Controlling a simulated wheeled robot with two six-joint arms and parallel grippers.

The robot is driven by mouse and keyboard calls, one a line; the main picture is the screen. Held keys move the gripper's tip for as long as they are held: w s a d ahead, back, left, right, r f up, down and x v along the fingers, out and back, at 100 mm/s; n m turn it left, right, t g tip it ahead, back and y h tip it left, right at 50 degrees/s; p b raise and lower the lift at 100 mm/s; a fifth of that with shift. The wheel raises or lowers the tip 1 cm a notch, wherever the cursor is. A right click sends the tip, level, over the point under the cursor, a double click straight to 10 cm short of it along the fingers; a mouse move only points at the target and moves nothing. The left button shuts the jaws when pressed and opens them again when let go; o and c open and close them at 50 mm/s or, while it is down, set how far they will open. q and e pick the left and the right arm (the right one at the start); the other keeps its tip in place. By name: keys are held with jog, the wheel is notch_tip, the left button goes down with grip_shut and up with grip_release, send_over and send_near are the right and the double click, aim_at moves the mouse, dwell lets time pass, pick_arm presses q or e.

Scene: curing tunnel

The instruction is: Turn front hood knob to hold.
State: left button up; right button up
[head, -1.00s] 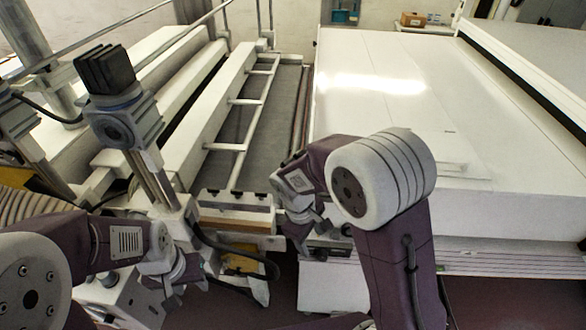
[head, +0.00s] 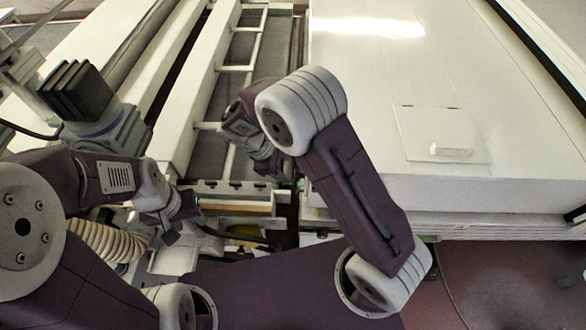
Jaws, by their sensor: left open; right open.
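I cannot make out the front hood knob; a pale surface (head: 172,262) under my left arm is partly covered, and no knob shows on it clearly. My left gripper (head: 176,224) is open, at the lower left beside the ribbed hose and left of the conveyor's near end. My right gripper (head: 278,176) is open above the near right corner of the conveyor, close to the white hood's left edge. Its fingertips are small and partly hidden by its own wrist. I see nothing held in either gripper.
The large white hood (head: 370,110) fills the right, with a flat panel (head: 440,132) on top. The railed conveyor (head: 207,85) runs away at left centre. Dark red floor (head: 500,275) is open at lower right.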

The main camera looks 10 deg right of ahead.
aim_at(296, 176)
jog(key=p+x, duration=0.1)
jog(key=x, duration=0.2)
jog(key=shift+s+d+f, duration=0.15)
jog(key=shift+f, duration=0.05)
jog(key=x, duration=0.3)
jog(key=shift+w+f+p, duration=0.3)
jog(key=shift+w, duration=0.1)
jog(key=c, duration=0.6)
jog(key=shift+w+f, duration=0.15)
jog(key=shift+w, duration=0.05)
grip_shut()
pick_arm(q)
jog(key=shift+w+r, duration=0.45)
jog(key=shift+r, duration=0.4)
